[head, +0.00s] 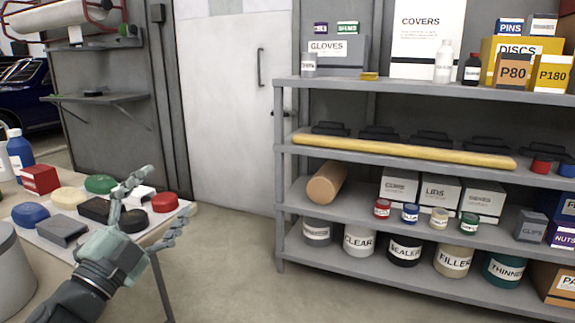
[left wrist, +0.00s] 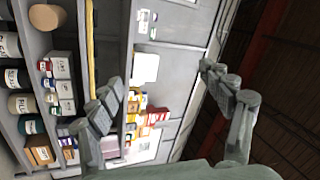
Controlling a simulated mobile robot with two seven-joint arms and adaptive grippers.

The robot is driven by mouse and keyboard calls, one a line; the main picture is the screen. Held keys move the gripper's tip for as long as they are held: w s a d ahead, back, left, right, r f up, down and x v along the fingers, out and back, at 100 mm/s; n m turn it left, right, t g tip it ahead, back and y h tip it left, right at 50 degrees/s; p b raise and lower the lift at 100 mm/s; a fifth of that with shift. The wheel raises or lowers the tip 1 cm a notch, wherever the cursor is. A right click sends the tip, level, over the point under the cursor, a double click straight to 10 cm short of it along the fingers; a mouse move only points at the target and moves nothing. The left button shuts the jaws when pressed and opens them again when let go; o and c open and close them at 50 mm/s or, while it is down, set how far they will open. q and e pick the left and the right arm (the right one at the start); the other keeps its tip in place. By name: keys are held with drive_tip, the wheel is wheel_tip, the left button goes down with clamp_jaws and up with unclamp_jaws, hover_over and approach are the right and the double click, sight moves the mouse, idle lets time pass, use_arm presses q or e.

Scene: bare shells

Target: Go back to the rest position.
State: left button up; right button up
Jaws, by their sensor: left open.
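My left gripper (head: 152,210) is open and empty in the head view. It is raised at the lower left, in front of the table's right end, with its fingers spread apart. In the left wrist view its two fingers (left wrist: 165,95) stand wide apart with nothing between them. The shelf rack shows beyond them there. My right gripper is in neither view.
A table (head: 180,213) at the left holds several coloured pads, a red box (head: 40,179) and bottles. A grey shelf rack (head: 350,212) with tins, boxes and a long yellow roll (head: 400,150) fills the right. Clear floor (head: 230,260) lies between them, before a white door (head: 228,110).

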use_arm(q)
drive_tip(key=s+a+f+n+g+y, duration=0.2)
drive_tip(key=a+f+n+y, duration=0.15)
drive_tip(key=f, duration=0.45)
drive_tip(key=s+a+f+n+g+y, duration=0.1)
drive_tip(key=a+f+n+g+y, duration=0.2)
drive_tip(key=f, duration=0.5)
drive_tip(key=s+a+f+n+g+y, duration=0.2)
drive_tip(key=f+n+y, duration=0.25)
drive_tip(key=f, duration=0.35)
drive_tip(key=s+d+f+n+g+h, duration=0.1)
drive_tip(key=s+f+g, duration=0.4)
drive_tip(key=s+f, duration=0.6)
drive_tip(key=s+d+f+n+g+h+p, duration=0.1)
drive_tip(key=s+d+f+n+g, duration=0.1)
drive_tip(key=s+f+g, duration=0.4)
drive_tip(key=shift+s+d+f+n, duration=0.3)
drive_tip(key=shift+s+f+n, duration=0.3)
drive_tip(key=shift+s+f, duration=2)
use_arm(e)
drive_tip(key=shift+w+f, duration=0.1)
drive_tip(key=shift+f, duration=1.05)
use_arm(q)
drive_tip(key=shift+w+f, duration=0.1)
drive_tip(key=shift+w, duration=0.05)
